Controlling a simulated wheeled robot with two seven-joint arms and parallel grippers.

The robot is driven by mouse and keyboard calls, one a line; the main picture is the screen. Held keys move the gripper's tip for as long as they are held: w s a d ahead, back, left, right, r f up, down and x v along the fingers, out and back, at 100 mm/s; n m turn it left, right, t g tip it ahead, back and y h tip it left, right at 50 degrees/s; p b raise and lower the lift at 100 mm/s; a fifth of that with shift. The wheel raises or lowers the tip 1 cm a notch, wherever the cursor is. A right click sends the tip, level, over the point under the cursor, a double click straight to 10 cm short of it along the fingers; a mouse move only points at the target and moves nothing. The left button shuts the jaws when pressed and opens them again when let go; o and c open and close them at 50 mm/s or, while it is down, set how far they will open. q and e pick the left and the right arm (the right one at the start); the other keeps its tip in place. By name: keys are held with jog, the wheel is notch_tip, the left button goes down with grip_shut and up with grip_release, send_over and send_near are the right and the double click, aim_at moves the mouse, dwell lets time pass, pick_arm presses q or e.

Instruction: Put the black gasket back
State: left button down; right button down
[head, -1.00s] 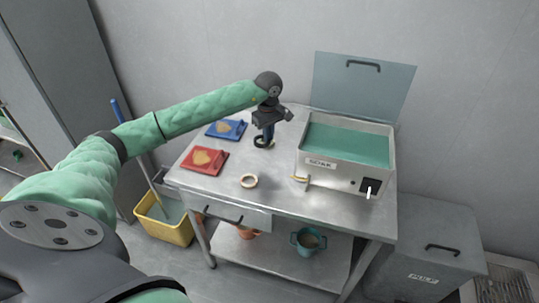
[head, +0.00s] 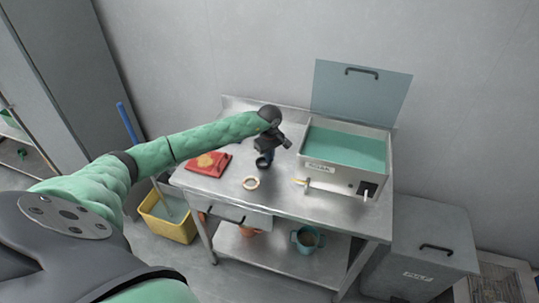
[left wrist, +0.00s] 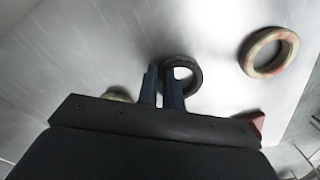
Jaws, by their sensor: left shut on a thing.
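The black gasket (head: 263,163) is a dark ring near the middle of the metal table. My left gripper (head: 267,154) is shut on its rim. In the left wrist view the blue fingers pinch the left side of the gasket (left wrist: 198,76). Whether the gasket touches the table is hard to tell. A tan ring (head: 251,183) lies on the table just in front of it, and it also shows at the upper right of the left wrist view (left wrist: 249,64). My right gripper is out of view.
A steel tank (head: 345,176) with teal liquid and a raised lid (head: 358,95) stands on the right of the table. A red tray (head: 201,169) is at the left. A yellow bucket (head: 168,225) stands on the floor, and a teal mug (head: 306,240) is on the lower shelf.

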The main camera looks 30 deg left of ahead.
pick_arm(q)
jog(key=shift+f, duration=0.1)
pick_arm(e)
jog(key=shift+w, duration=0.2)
pick_arm(q)
jog(key=c, duration=1.6)
grip_release()
jog(key=shift+o, duration=0.2)
jog(key=shift+s, duration=0.1)
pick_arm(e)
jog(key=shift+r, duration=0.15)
